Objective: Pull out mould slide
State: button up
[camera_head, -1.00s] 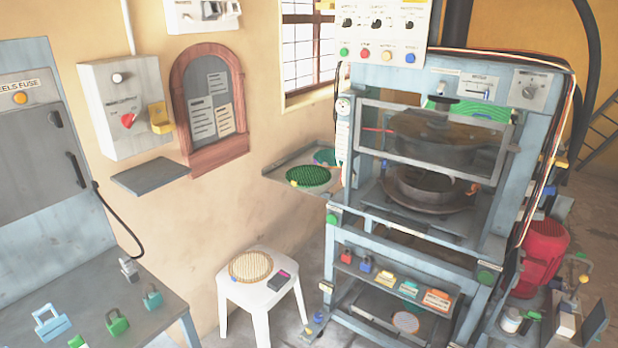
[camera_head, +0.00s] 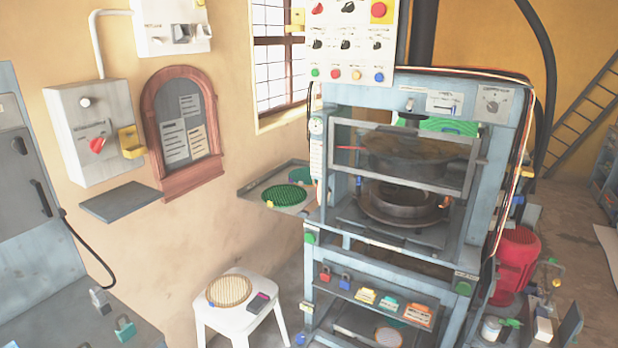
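The plate press (camera_head: 335,232) is a blue-grey frame standing right of centre. Behind its wire or glass guard (camera_head: 398,154), a round metal mould (camera_head: 404,200) sits on a flat plate inside the press opening. An upper round platen shows dimly above it, behind the guard. I cannot tell which part is the mould slide or its handle. My gripper is not in view.
A white stool (camera_head: 240,313) with a woven round plate (camera_head: 229,290) stands left of the press. A shelf on the press front holds several padlocks and tags. A red motor (camera_head: 518,262) is at the right. A grey bench (camera_head: 75,320) fills the lower left.

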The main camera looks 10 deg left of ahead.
aim_at(413, 214)
jog(key=i+u, duration=0.1)
jog(key=i, duration=1)
